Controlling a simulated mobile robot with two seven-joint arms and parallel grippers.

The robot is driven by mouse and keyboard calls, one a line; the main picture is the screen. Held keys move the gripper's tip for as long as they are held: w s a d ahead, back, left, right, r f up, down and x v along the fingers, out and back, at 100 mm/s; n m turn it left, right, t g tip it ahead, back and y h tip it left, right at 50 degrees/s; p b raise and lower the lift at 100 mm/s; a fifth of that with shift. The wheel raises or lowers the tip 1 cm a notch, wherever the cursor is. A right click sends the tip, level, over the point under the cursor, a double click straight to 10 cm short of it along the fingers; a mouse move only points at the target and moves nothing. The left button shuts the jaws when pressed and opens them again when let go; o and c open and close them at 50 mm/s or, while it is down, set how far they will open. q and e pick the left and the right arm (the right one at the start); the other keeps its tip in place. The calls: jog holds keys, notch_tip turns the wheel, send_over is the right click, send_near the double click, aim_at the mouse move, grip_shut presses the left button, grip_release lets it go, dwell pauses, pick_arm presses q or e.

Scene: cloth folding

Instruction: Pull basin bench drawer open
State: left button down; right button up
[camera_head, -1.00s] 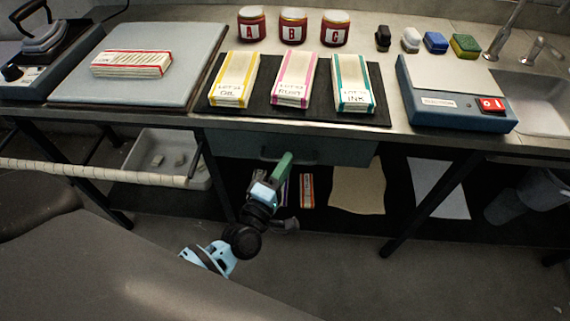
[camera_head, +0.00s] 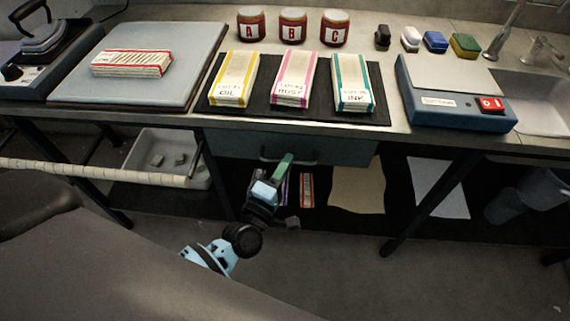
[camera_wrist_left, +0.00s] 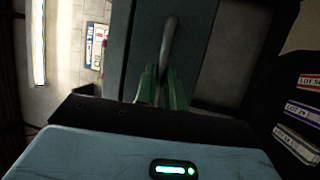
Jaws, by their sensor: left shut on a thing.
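The bench drawer (camera_head: 335,150) has a dark grey-green front under the bench top, below the stacked cloths. My left gripper (camera_head: 286,160) has green fingers and reaches up to the handle from below. In the left wrist view the fingers (camera_wrist_left: 161,88) are closed around the grey handle (camera_wrist_left: 169,42), in front of the drawer front (camera_wrist_left: 130,45). The head view does not clearly show a gap behind the drawer front. My right gripper is not in view.
The bench top (camera_head: 395,138) carries cloth stacks on a black mat (camera_head: 271,100), jars (camera_head: 293,28), a scale (camera_head: 450,95) and a sink (camera_head: 535,95). A grey bin (camera_head: 140,160) sits below left. The floor before the drawer is clear.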

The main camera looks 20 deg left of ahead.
pick_arm(q)
jog(key=s+d, duration=0.3)
jog(key=s, duration=0.7)
jog(key=s+d+p, duration=0.1)
jog(key=s+d, duration=0.2)
jog(key=s, duration=0.8)
jog(key=shift+s, duration=0.25)
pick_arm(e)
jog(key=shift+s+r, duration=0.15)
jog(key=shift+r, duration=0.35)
pick_arm(q)
jog(key=shift+d, duration=0.1)
jog(key=c, duration=1.5)
grip_release()
jog(key=shift+s, duration=0.1)
